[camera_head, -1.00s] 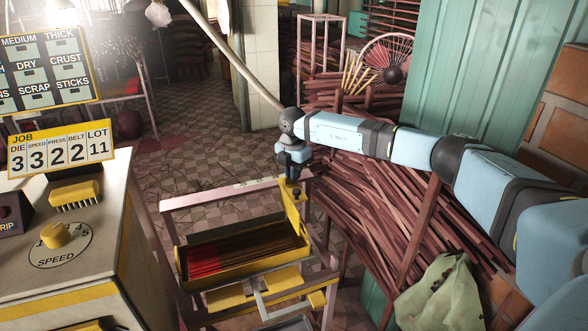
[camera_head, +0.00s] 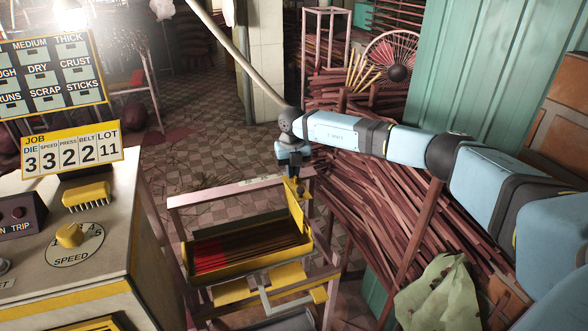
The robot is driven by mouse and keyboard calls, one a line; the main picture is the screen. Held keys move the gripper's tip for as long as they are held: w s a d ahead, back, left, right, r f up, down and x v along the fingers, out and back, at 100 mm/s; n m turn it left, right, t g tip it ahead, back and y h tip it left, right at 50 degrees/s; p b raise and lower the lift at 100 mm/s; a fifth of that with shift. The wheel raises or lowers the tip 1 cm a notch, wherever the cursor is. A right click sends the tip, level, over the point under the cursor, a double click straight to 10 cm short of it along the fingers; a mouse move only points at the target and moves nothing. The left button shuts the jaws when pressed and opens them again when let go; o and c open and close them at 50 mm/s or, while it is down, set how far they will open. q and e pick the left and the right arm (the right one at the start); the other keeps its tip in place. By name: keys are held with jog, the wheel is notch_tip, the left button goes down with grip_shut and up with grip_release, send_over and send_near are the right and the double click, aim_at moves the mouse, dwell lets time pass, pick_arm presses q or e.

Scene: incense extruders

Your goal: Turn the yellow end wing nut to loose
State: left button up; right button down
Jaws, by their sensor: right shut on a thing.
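My right gripper (camera_head: 294,173) is at the far right corner of the yellow tray (camera_head: 245,270), at the top of a yellow upright end piece (camera_head: 297,205). It points down and is shut on a small yellow part there, which I take to be the yellow end wing nut. The fingers mostly hide the nut, so its turn angle cannot be made out. The tray holds red and dark sticks (camera_head: 235,248) and sits on a pinkish frame. My left gripper is not in view.
A control console with a yellow speed knob (camera_head: 70,235) and a job sign (camera_head: 66,150) stands at left. Piled reddish sticks (camera_head: 390,210) lie under my right arm. A green cloth (camera_head: 437,295) is at lower right. Tiled floor lies behind.

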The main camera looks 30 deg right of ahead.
jog(key=n, duration=0.6)
jog(key=shift+a+n, duration=0.3)
jog(key=shift+a, duration=0.1)
jog(key=n, duration=0.6)
jog(key=shift+s+a, duration=0.15)
jog(key=shift+a, duration=0.2)
jog(key=shift+n, duration=0.4)
jog(key=c, duration=1.3)
grip_release()
jog(key=shift+o, duration=0.2)
jog(key=shift+r, duration=0.1)
notch_tip(320, 180, up, 14)
jog(key=shift+a+f, duration=0.1)
jog(key=shift+f, duration=0.15)
